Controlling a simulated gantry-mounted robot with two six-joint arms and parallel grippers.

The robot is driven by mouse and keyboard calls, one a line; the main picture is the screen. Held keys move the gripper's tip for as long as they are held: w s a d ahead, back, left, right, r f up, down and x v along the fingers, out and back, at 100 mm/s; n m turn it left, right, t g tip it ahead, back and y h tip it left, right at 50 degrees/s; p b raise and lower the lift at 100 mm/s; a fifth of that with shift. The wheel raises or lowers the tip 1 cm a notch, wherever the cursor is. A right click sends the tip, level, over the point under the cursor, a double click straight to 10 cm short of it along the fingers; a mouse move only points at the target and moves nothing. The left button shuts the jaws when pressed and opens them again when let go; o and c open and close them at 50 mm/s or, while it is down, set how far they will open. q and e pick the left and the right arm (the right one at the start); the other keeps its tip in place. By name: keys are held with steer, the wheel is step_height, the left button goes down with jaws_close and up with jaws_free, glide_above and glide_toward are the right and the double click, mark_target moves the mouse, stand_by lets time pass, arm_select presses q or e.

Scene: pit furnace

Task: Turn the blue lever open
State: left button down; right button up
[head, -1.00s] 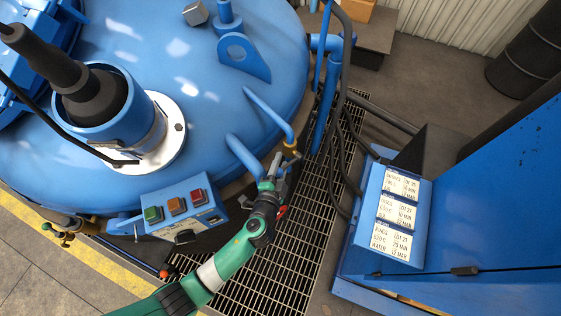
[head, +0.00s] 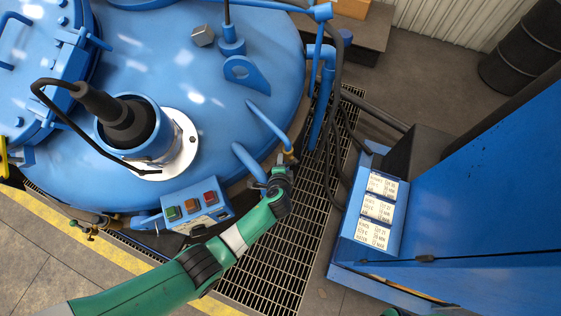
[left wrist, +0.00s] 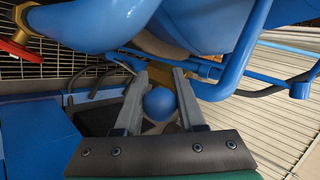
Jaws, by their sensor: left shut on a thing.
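My left gripper (head: 281,173) is at the right edge of the big blue furnace lid, just below the brass end of a bent blue pipe. In the left wrist view its two grey fingers (left wrist: 158,78) stand on either side of a round blue knob (left wrist: 160,103), which I take to be the blue lever's end. The gripper is shut on this knob. The rest of the lever is hard to make out. In the head view my gripper hides the lever.
A control box (head: 197,206) with coloured buttons sits left of the gripper. A floor grating (head: 283,255) lies below. Black hoses (head: 344,130) and a blue cabinet (head: 470,220) stand to the right.

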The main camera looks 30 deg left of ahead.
stand_by(0.4)
arm_select(q)
steer(key=c, duration=0.5)
jaws_free()
steer(key=p+v, duration=1)
steer(key=v, duration=0.1)
steer(key=shift+s+d+r+p, duration=0.15)
steer(key=shift+r+p, duration=0.05)
steer(key=shift+p, duration=0.15)
